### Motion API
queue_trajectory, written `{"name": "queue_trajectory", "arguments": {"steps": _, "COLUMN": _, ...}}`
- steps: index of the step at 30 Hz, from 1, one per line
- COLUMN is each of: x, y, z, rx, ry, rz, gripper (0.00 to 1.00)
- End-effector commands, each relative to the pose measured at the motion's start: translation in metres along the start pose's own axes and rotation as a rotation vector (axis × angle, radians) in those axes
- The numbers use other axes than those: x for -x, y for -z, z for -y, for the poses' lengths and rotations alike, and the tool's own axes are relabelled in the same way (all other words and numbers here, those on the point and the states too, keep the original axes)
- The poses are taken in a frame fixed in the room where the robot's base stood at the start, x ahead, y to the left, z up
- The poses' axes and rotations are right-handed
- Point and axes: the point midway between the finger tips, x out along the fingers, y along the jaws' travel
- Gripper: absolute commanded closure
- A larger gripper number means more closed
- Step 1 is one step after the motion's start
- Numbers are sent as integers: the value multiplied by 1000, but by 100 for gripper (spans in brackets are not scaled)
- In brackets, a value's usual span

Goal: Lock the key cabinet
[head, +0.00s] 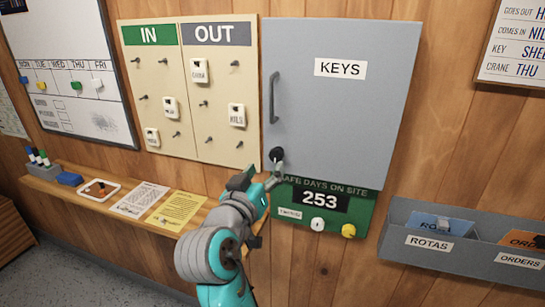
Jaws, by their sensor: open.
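The grey key cabinet (345,105) hangs on the wood wall, with a white KEYS label (340,68) on its door. The door looks shut. A long dark handle (273,97) stands upright along the door's left side. A round black lock (277,154) sits at the door's lower left, and a small pale part shows just below it. My gripper (265,177) is open, just below the lock. I cannot tell whether a finger touches the lock or the pale part. My gripper and arm hide part of the green sign behind them.
A green days sign (321,198) reading 253, with white and yellow knobs, is right below the cabinet. The IN/OUT board (190,88) with tags adjoins it on the left. A wooden shelf (85,203) with papers runs left. A grey rack (400,216) is at right.

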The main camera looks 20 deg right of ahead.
Motion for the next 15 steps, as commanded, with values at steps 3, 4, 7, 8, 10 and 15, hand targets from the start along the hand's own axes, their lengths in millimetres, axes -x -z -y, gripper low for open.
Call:
{"name": "queue_trajectory", "arguments": {"steps": 3, "x": -23, "y": -1, "z": -1, "rx": 1, "ry": -3, "rz": 2, "gripper": 41}}
{"name": "queue_trajectory", "arguments": {"steps": 4, "x": -29, "y": 0, "z": -1, "rx": 2, "ry": -3, "rz": 1, "gripper": 41}}
{"name": "queue_trajectory", "arguments": {"steps": 7, "x": -44, "y": 0, "z": -1, "rx": 1, "ry": -2, "rz": 1, "gripper": 41}}
{"name": "queue_trajectory", "arguments": {"steps": 8, "x": -49, "y": 0, "z": -1, "rx": 2, "ry": -2, "rz": 1, "gripper": 41}}
{"name": "queue_trajectory", "arguments": {"steps": 10, "x": -56, "y": 0, "z": 0, "rx": 2, "ry": -1, "rz": 0, "gripper": 41}}
{"name": "queue_trajectory", "arguments": {"steps": 15, "x": -68, "y": -1, "z": 0, "rx": 2, "ry": 0, "rz": 0, "gripper": 41}}
